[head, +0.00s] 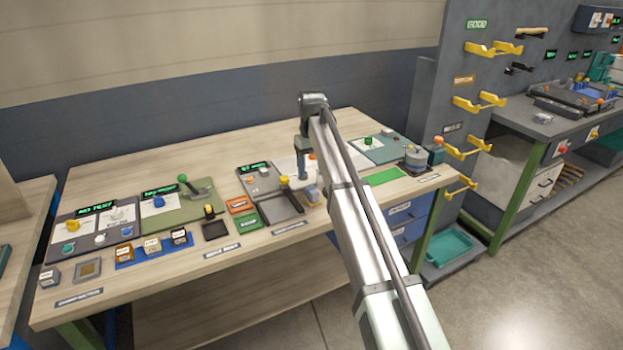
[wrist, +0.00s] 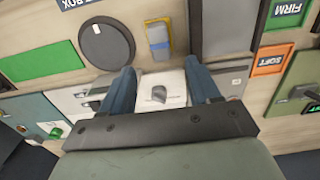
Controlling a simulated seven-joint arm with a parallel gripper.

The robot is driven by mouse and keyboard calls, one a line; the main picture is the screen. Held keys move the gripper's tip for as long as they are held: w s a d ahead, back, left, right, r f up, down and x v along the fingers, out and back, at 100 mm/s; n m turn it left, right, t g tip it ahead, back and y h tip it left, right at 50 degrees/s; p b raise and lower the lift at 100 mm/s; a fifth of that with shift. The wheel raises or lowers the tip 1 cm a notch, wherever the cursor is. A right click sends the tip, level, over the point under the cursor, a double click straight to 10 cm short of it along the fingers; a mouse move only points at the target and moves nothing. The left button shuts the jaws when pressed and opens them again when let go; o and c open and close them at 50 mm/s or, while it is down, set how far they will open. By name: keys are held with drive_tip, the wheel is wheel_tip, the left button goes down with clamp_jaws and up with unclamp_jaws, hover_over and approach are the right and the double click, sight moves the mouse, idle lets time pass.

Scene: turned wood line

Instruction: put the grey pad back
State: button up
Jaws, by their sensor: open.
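My gripper (head: 303,178) is open over the middle of the workbench. In the wrist view its two blue fingers (wrist: 168,85) stand apart on either side of a white panel with a small grey knob (wrist: 159,94). The knob is below the fingers; I cannot tell how far. I cannot tell for sure which thing is the grey pad.
A dark flat tray (head: 280,208) lies left of my gripper, beside orange (head: 240,205) and green (head: 246,223) labelled blocks. Panels with knobs line the bench's back. My arm hides part of the bench.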

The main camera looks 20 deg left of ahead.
drive_tip(key=shift+r, duration=1.25)
